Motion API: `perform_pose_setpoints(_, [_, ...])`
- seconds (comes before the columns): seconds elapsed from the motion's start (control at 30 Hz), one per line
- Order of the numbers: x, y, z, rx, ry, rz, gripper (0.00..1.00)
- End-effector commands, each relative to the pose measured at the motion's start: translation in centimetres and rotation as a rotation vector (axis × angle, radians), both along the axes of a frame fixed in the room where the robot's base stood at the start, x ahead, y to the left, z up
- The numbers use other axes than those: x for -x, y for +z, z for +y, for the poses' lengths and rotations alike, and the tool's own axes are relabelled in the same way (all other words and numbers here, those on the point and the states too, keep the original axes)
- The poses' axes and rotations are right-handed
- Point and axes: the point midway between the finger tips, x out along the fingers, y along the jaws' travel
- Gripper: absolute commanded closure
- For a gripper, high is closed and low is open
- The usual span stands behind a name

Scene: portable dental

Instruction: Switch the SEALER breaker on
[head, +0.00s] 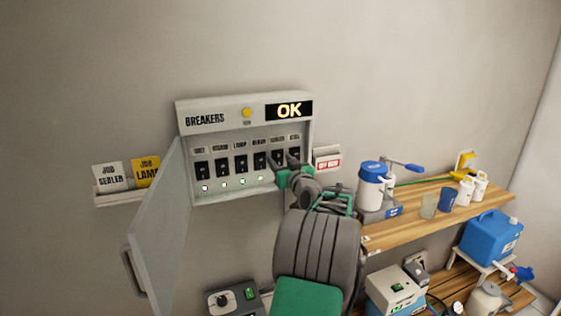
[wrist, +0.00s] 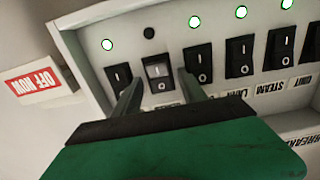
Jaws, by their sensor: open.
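The breaker box (head: 205,105) hangs on the wall with its door (head: 158,235) swung open to the left. It holds a row of black rocker switches with green lamps. My gripper (head: 285,160) is at the right part of the row, hiding some of it. In the wrist view, which is upside down, my gripper (wrist: 158,92) is open, its fingers on either side of the fifth rocker from the UNIT end (wrist: 158,72). That rocker's face looks lighter than its neighbours, and its lamp (wrist: 149,32) is dark. Its label is mostly hidden by my gripper. Contact cannot be told.
An OK display (head: 289,110) and a yellow button (head: 247,112) are on the box top. JOB SEALER (head: 109,177) and JOB LAMP (head: 146,171) cards stand left; an OFF NOW holder (head: 328,161) is right. A wooden bench (head: 420,225) with bottles stands farther right.

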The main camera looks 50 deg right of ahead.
Motion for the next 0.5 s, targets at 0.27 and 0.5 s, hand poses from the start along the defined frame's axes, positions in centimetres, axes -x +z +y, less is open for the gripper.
perform_pose_setpoints(0.27, [0.00, -0.04, 0.07, 0.000, 0.001, 0.000, 0.66])
perform_pose_setpoints(0.5, [-0.03, -0.04, 0.10, -0.001, 0.002, 0.000, 0.85])
